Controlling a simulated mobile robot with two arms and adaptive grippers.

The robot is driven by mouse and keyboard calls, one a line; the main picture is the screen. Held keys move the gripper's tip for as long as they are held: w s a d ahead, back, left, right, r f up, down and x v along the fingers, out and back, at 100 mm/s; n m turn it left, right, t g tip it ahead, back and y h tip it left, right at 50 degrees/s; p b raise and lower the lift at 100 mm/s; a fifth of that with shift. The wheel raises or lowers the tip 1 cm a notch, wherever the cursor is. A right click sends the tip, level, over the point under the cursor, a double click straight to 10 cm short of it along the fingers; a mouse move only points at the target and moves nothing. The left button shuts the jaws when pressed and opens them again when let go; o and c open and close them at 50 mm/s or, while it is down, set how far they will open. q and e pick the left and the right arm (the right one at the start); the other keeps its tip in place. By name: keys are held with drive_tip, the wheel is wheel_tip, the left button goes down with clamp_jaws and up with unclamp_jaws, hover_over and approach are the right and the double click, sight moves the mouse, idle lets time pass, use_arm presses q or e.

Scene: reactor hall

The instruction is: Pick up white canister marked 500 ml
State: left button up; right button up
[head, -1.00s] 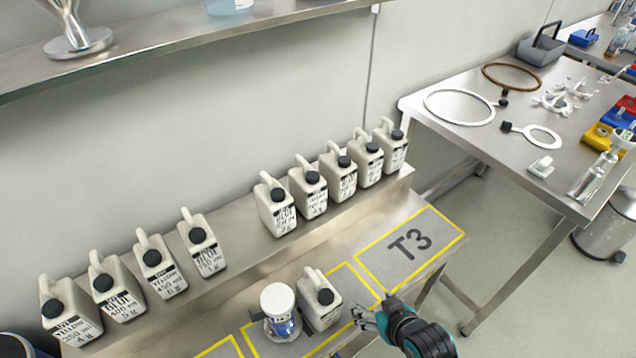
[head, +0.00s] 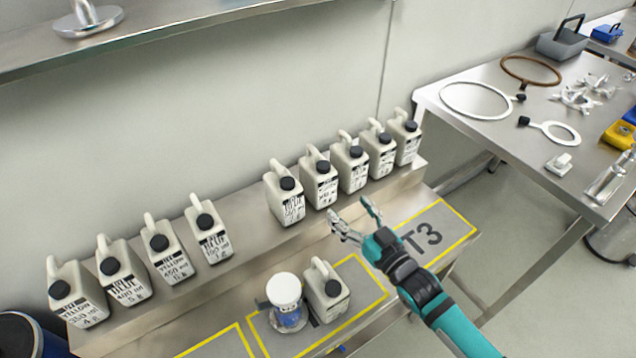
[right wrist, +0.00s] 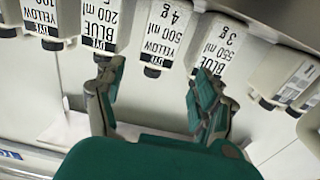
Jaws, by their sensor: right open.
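The white canister marked 500 ml stands upright on the raised steel ledge, second from left in the right-hand row (head: 319,180). In the right wrist view it appears upside down, its label reading YELLOW 500 ml (right wrist: 166,35), its black cap between the fingers. My right gripper (head: 351,213) is open and empty, in front of and below that row, apart from the canisters. Its two fingers also show in the right wrist view (right wrist: 155,82). A BLUE 200 ml canister (right wrist: 99,24) and a BLUE 550 ml canister (right wrist: 218,50) flank the target closely. My left gripper is out of view.
More white canisters (head: 170,252) stand left on the ledge, beyond a gap. Below, a white-lidded jar (head: 285,290) and another canister (head: 326,292) stand on the lower surface. The T3 area (head: 440,228) is clear beside my arm. A steel table (head: 510,125) is at right.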

sight(328, 186)
drive_tip(key=b+x, duration=0.1)
drive_tip(key=x, duration=0.2)
drive_tip(key=b+x, duration=0.2)
drive_tip(key=x, duration=0.2)
drive_tip(key=shift+f, duration=0.2)
drive_tip(key=shift+w+a+r+b, duration=0.15)
drive_tip(key=shift+w+a+b, duration=0.1)
drive_tip(key=shift+w+b, duration=0.2)
drive_tip(key=b+x, duration=0.3)
drive_tip(key=x, duration=0.1)
drive_tip(key=shift+w, duration=0.25)
drive_tip(key=shift+w+a+r+b, duration=0.1)
drive_tip(key=shift+w+a+b, duration=0.15)
drive_tip(key=shift+w+b, duration=0.15)
drive_tip(key=shift+s+r, duration=0.1)
drive_tip(key=c, duration=1.3)
